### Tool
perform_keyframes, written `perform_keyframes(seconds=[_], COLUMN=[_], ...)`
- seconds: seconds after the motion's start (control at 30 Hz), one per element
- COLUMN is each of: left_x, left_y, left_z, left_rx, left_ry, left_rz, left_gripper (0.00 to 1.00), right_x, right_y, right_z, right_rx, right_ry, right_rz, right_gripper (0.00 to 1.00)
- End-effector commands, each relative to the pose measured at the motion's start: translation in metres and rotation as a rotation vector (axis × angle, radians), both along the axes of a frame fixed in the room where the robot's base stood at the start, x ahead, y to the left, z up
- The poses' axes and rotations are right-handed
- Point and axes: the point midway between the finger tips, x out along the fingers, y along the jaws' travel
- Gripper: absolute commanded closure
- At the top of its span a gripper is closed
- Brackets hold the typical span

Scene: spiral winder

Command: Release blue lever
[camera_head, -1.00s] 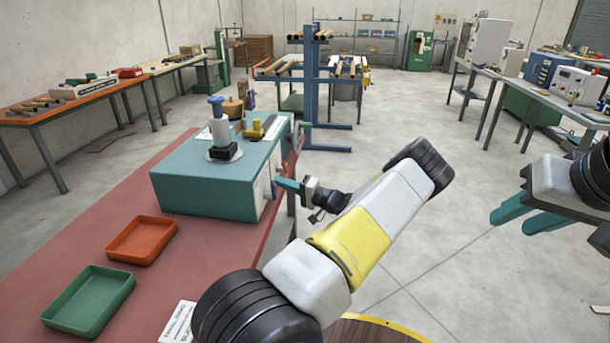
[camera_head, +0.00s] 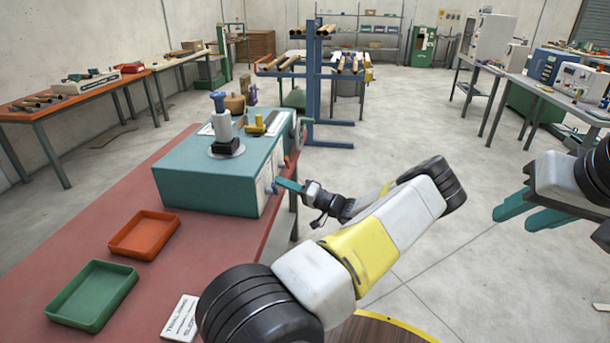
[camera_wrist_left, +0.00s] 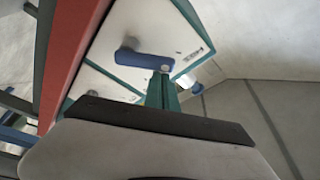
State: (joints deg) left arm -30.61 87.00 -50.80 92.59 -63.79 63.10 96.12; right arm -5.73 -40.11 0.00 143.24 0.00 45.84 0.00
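The blue lever (camera_wrist_left: 145,60) is on the white side panel of the teal machine (camera_head: 205,185), seen in the left wrist view. My left gripper (camera_head: 288,184) is at the machine's right side, with its teal fingers pointing at the panel. In the left wrist view its fingers (camera_wrist_left: 163,90) are close together, and their tips are at the lever's right end. I cannot tell whether they touch it. In the head view the lever is not clearly visible. My right gripper (camera_head: 531,210) is open and empty, far right over the floor.
The machine stands on a red-topped bench (camera_head: 110,215). An orange tray (camera_head: 145,250) and a green tray (camera_head: 92,318) lie in front, with a printed card (camera_head: 181,318). A blue rack (camera_head: 313,85) stands behind.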

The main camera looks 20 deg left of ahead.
Motion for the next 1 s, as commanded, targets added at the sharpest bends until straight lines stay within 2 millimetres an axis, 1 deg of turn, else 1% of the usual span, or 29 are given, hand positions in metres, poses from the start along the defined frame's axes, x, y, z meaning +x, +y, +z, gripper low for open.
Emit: perform_keyframes(seconds=[0.27,0.37,0.47,0.7,0.83,1.0], left_x=[-0.002,-0.002,-0.002,-0.003,-0.004,-0.005], left_y=[0.0,-0.004,-0.017,-0.057,-0.071,-0.077], left_z=[-0.002,-0.003,-0.005,-0.011,-0.013,-0.014], left_rx=[-0.002,-0.003,-0.003,-0.001,0.0,0.0], left_ry=[0.002,0.003,0.003,0.002,0.002,0.002], left_rz=[0.004,0.003,0.001,-0.001,-0.001,0.0], left_gripper=[1.0,1.0,1.0,1.0,1.0,1.0], right_x=[0.0,0.0,0.0,0.0,0.0,0.0], right_y=[0.0,0.0,0.0,0.0,0.0,0.0], right_z=[0.0,0.0,0.0,0.0,0.0,0.0], right_rx=[0.0,0.0,0.0,0.0,0.0,0.0], right_ry=[0.0,0.0,0.0,0.0,0.0,0.0], right_rz=[0.0,0.0,0.0,0.0,0.0,0.0], right_gripper=[0.64,0.64,0.64,0.64,0.64,0.64])
